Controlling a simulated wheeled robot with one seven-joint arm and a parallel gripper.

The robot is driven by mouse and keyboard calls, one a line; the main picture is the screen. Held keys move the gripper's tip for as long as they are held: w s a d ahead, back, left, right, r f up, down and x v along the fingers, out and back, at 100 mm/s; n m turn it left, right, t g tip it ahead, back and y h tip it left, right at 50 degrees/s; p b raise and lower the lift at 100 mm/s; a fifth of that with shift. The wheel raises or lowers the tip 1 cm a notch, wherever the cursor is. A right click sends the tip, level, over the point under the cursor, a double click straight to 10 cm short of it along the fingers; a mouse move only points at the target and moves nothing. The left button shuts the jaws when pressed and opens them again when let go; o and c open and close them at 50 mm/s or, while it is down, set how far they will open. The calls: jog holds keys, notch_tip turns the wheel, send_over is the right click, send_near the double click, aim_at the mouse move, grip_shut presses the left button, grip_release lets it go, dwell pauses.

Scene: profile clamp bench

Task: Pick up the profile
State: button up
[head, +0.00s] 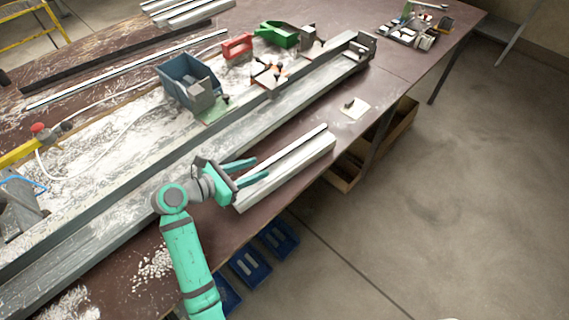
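The profile (296,163) is a long silver-white bar lying on the brown bench (398,85) along its near right edge. It lies at a slant, its far end up and to the right. My gripper (262,167) is green and open, its two fingers spread apart and pointing right. The fingers overlap the left half of the profile in the picture and cover part of it. I see nothing between the fingers. I cannot tell how high the gripper is over the profile.
A long metal channel (300,100) runs beside the profile. A small block on a pale plate (353,107) lies past the profile's far end. Blue trays (279,238) sit below the bench edge.

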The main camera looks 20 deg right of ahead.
grip_shut()
jog(key=shift+r, duration=0.1)
